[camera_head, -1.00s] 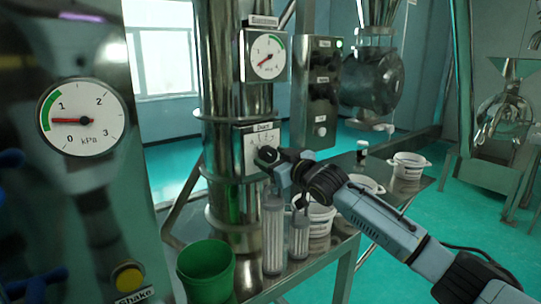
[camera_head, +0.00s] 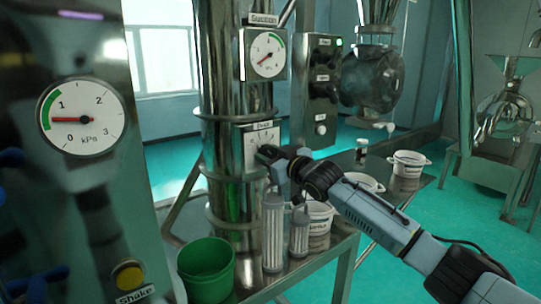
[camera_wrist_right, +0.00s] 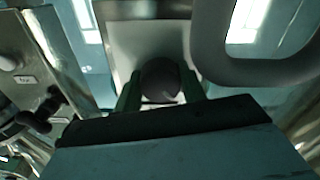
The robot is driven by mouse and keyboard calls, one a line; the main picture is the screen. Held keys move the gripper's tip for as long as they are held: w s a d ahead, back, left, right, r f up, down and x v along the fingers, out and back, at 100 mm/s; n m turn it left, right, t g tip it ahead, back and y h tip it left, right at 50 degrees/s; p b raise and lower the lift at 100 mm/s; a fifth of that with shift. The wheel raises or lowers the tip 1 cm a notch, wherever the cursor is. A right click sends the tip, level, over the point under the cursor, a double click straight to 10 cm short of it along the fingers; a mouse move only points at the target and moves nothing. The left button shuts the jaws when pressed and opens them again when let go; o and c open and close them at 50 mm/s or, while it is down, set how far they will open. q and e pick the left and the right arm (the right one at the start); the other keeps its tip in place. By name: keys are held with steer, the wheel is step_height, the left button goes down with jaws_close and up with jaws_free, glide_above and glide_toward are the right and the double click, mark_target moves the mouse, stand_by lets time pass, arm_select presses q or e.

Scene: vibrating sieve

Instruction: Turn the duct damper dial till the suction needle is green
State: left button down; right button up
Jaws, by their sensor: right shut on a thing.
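The suction gauge (camera_head: 265,55) is a white round dial on the steel duct, with a green arc at its upper right. Its red needle points to the lower left, outside the green. The damper plate (camera_head: 250,150), labelled Duct, is below it. My right gripper (camera_head: 268,156) is at this plate and hides most of the dial knob. In the right wrist view, the dark round knob (camera_wrist_right: 160,78) sits between the two fingers, which are shut on it. My left gripper is not in view.
A large kPa gauge (camera_head: 82,117) is on the left panel, its needle pointing left. A control box (camera_head: 322,95) is right of the duct.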

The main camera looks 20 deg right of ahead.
steer(key=shift+r+m+p, duration=0.1)
steer(key=shift+m+p, duration=1.2)
steer(key=shift+m, duration=0.2)
steer(key=shift+m+p, duration=0.6)
steer(key=shift+m, duration=0.8)
steer(key=o, duration=1)
steer(key=shift+s, duration=0.1)
steer(key=b+v, duration=0.1)
steer(key=v, duration=1.2)
steer(key=shift+s, duration=0.15)
